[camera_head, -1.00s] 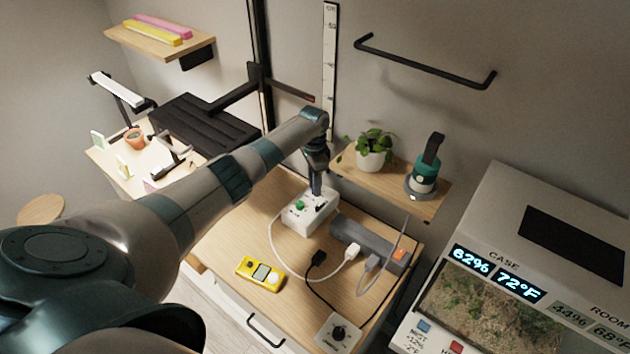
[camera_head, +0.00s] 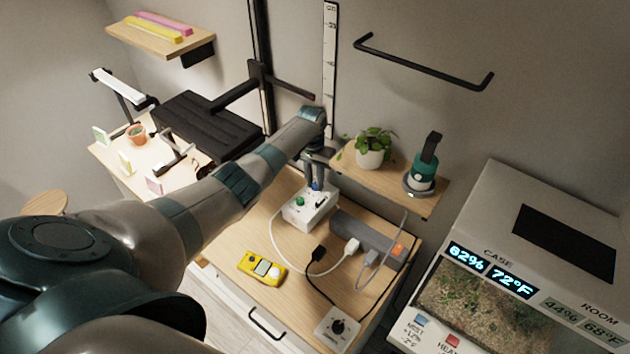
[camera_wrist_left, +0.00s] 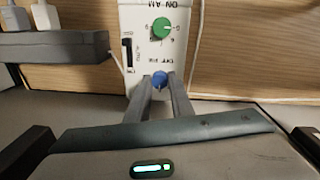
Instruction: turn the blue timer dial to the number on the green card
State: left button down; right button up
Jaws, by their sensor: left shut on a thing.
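The white timer box (camera_head: 322,212) stands on the wooden desk. It carries a green dial (camera_head: 300,202) and the blue timer dial (camera_head: 316,187). In the left wrist view the blue dial (camera_wrist_left: 160,77) sits between the fingertips of my left gripper (camera_wrist_left: 162,84), which is shut on it. The fingers cover part of the markings around it, so its setting cannot be read. The green dial (camera_wrist_left: 161,28) shows above it. The green card (camera_head: 100,136) stands far left by a terracotta pot; its number is too small to read. My right gripper is out of view.
A grey power strip (camera_head: 365,238) with plugs and cables lies right of the box. A yellow meter (camera_head: 262,268) and a dial unit (camera_head: 338,329) lie nearer. A shelf (camera_head: 425,204) with a plant (camera_head: 370,148) is close to my left wrist. Bare desk lies left of the box.

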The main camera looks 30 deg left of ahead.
aim_at(313, 184)
pick_arm(q)
jog(key=shift+w, duration=0.1)
dwell(0.3)
jog(key=c, duration=1.6)
grip_release()
jog(key=shift+o, duration=0.2)
notch_tip(313, 184, up, 18)
jog(key=b, duration=0.5)
jog(key=shift+a+f, duration=0.25)
jog(key=shift+a, duration=0.2)
